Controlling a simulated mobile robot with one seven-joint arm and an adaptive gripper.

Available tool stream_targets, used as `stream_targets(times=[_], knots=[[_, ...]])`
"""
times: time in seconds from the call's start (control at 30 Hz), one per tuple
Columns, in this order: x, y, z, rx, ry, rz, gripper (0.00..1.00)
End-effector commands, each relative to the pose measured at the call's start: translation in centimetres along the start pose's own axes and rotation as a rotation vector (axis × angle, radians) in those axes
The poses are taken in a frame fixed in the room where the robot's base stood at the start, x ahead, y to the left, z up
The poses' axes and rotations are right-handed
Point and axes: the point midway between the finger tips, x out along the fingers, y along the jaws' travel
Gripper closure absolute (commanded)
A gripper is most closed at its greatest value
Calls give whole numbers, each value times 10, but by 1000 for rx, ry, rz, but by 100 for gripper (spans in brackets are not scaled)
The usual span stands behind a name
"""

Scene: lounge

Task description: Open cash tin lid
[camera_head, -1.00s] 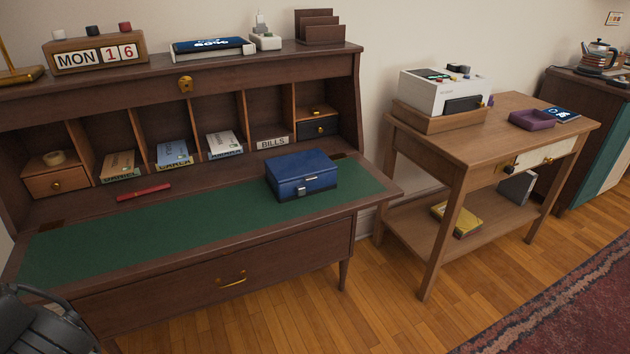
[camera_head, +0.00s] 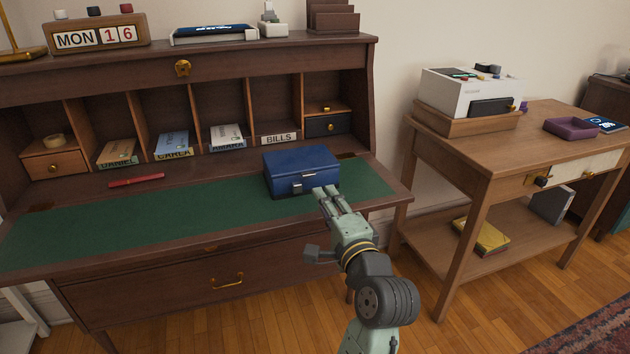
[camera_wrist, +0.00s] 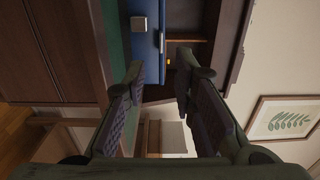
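The blue cash tin (camera_head: 300,168) stands on the green desk mat with its lid shut. Its silver clasp (camera_head: 302,183) faces the front. My gripper (camera_head: 330,194) is just in front of the tin's right front corner, its fingers pointing at the tin. In the head view I cannot tell whether they touch it. In the wrist view the two fingers of my gripper (camera_wrist: 160,78) are spread apart with nothing between them. The blue tin (camera_wrist: 144,9) and its clasp (camera_wrist: 139,24) show beyond them at the top edge, partly cut off.
The writing desk (camera_head: 160,262) has a green mat (camera_head: 110,228) with a red pen (camera_head: 136,181) lying behind it. Pigeonholes with small boxes stand behind the tin. A side table (camera_head: 475,160) with a printer (camera_head: 470,92) is on the right. The mat left of the tin is clear.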

Motion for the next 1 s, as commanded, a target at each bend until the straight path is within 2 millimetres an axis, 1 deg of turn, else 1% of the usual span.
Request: stream_targets(times=[0.1,0.3,0.4,0.5,0.63,0.9,1.0], knots=[[23,-2,2,0,-5,-1,75],[61,-3,2,-2,-4,-2,75],[76,-3,1,-2,-1,-2,75],[86,-2,1,-3,-2,-2,75],[93,-2,1,-4,0,-2,75],[94,-2,1,-5,0,-3,75],[94,-1,1,-5,0,-3,82]])
